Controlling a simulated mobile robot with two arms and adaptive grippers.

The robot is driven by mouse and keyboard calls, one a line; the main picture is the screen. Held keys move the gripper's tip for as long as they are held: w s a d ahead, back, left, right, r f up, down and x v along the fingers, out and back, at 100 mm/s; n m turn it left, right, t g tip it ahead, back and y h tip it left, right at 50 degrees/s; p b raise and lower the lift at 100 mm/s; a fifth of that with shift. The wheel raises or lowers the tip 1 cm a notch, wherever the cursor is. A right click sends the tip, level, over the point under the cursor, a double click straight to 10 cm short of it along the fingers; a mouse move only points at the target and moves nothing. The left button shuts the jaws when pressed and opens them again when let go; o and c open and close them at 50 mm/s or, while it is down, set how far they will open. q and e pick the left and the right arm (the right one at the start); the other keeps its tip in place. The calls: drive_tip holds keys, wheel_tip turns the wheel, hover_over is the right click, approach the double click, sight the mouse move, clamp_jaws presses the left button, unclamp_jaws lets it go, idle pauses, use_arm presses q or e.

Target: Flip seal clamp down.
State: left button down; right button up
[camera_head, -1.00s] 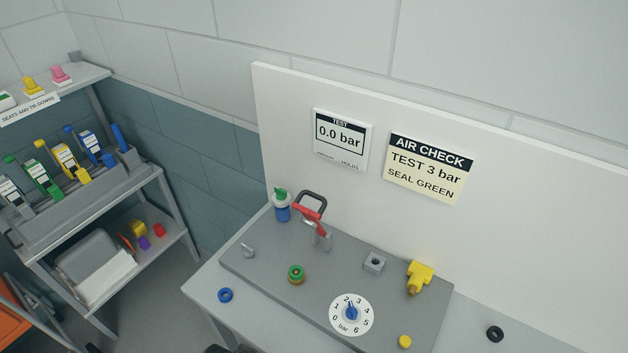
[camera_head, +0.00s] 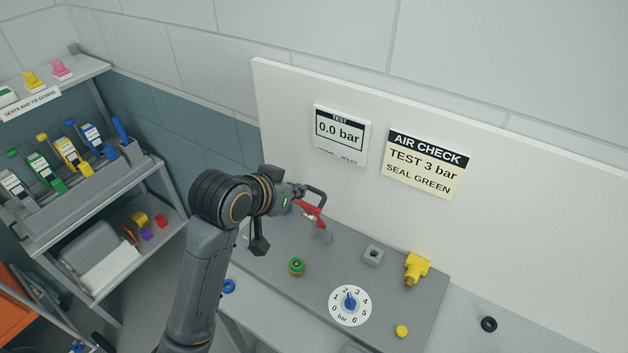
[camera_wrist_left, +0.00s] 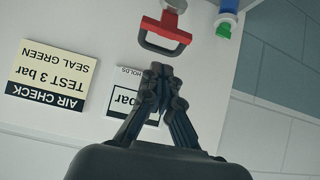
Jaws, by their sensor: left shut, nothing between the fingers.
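The seal clamp (camera_head: 311,211) has a red lever with a dark loop handle (camera_head: 317,193), standing raised at the back left of the grey test plate (camera_head: 330,270). The clamp's red part and loop (camera_wrist_left: 165,35) also show in the left wrist view. My left gripper (camera_head: 302,190) is at the loop handle, close behind or beside it in the head view. In the wrist view its fingertips (camera_wrist_left: 160,68) are together and empty, just short of the loop. Whether they touch it I cannot tell. A green and brass seal fitting (camera_head: 297,266) sits on the plate. My right gripper is out of view.
A white back panel with a display (camera_head: 340,135) reading 0.0 bar rises behind. A shelf (camera_head: 150,170) stands left.

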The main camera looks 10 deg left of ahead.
sight(314, 191)
use_arm(q)
drive_tip(key=shift+t, duration=0.4)
drive_tip(key=r, duration=0.1)
drive_tip(key=w+r, duration=0.1)
drive_tip(key=r, duration=0.2)
drive_tip(key=shift+w+d+r, duration=0.15)
drive_tip(key=shift+d+r, duration=0.2)
drive_tip(key=shift+r, duration=0.05)
drive_tip(key=w+f+p, duration=0.1)
drive_tip(key=f, duration=0.1)
drive_tip(key=w+d+f+p, duration=0.1)
drive_tip(key=w+f+p, duration=0.1)
drive_tip(key=f, duration=0.1)
drive_tip(key=w+d+f+p, duration=0.1)
drive_tip(key=w+f, duration=0.1)
drive_tip(key=shift+w+f+p, duration=0.2)
drive_tip(key=shift+w+p, duration=0.05)
drive_tip(key=shift+p, duration=0.05)
drive_tip(key=shift+s+a+f, duration=0.15)
drive_tip(key=shift+s+f, duration=0.15)
drive_tip(key=shift+s, duration=0.15)
drive_tip(key=shift+w+f, duration=0.1)
